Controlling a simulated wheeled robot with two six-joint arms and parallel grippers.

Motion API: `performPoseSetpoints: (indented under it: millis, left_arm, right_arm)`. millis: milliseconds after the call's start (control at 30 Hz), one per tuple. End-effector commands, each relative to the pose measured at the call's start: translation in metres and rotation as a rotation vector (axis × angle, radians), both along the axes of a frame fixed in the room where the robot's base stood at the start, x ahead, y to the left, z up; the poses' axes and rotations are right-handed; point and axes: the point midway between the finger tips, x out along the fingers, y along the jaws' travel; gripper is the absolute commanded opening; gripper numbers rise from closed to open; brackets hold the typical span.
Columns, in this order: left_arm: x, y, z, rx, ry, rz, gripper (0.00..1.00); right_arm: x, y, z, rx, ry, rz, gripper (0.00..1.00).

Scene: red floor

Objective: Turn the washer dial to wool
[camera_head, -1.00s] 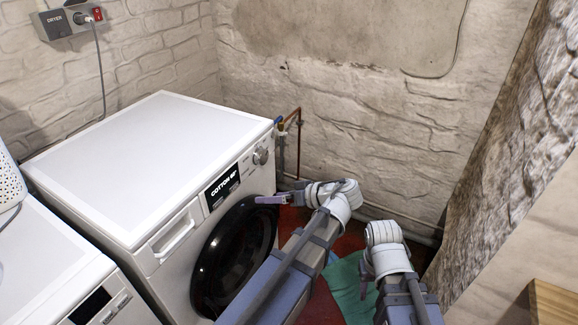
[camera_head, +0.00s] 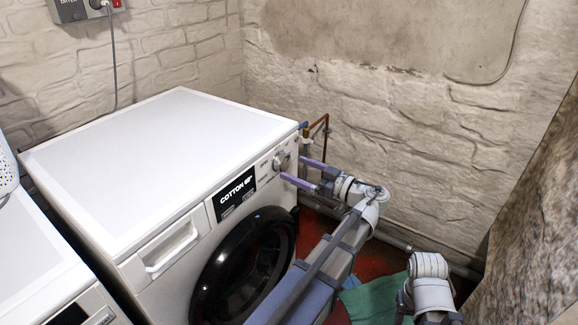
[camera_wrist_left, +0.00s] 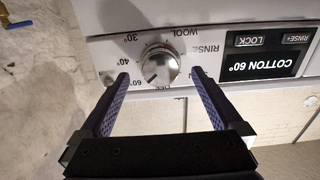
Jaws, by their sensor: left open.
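The white washer (camera_head: 150,150) stands with its front facing right, and its display (camera_head: 236,190) reads COTTON 60°. The round silver dial (camera_head: 282,160) is at the right end of its panel. In the left wrist view the picture is upside down; the dial (camera_wrist_left: 160,64) shows with its mark toward 60, and WOOL (camera_wrist_left: 173,32) is printed at the opposite side. My left gripper (camera_head: 294,170) is open in front of the dial. In the wrist view its purple fingers (camera_wrist_left: 158,82) point toward the dial, one on each side, apart from it. The right gripper is not in view.
The dark round washer door (camera_head: 245,265) is below the panel, with my left arm close to it. A stone wall (camera_head: 400,130) and pipes (camera_head: 318,128) are behind the dial side. A second white appliance (camera_head: 40,265) is at left. A green cloth (camera_head: 375,300) lies on the red floor.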

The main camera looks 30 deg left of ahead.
Motion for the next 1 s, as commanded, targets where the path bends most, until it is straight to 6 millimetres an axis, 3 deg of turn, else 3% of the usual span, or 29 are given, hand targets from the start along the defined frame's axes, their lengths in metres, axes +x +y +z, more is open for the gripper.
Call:
performPoseSetpoints:
  millis: [100, 300, 633, 1000]
  left_arm:
    - [0.001, 0.018, 0.0, 0.0, 0.001, 0.002, 1.0]
    - [0.002, 0.034, 0.0, -0.001, 0.001, 0.001, 1.0]
    - [0.003, 0.037, 0.0, -0.001, 0.001, -0.001, 1.0]
    - [0.003, 0.036, 0.0, -0.001, 0.001, -0.001, 0.59]
  right_arm:
    - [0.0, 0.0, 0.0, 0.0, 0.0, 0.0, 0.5]
    - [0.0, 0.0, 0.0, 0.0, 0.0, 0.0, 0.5]
    - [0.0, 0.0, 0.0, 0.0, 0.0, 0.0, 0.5]
    - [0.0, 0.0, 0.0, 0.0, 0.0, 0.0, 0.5]
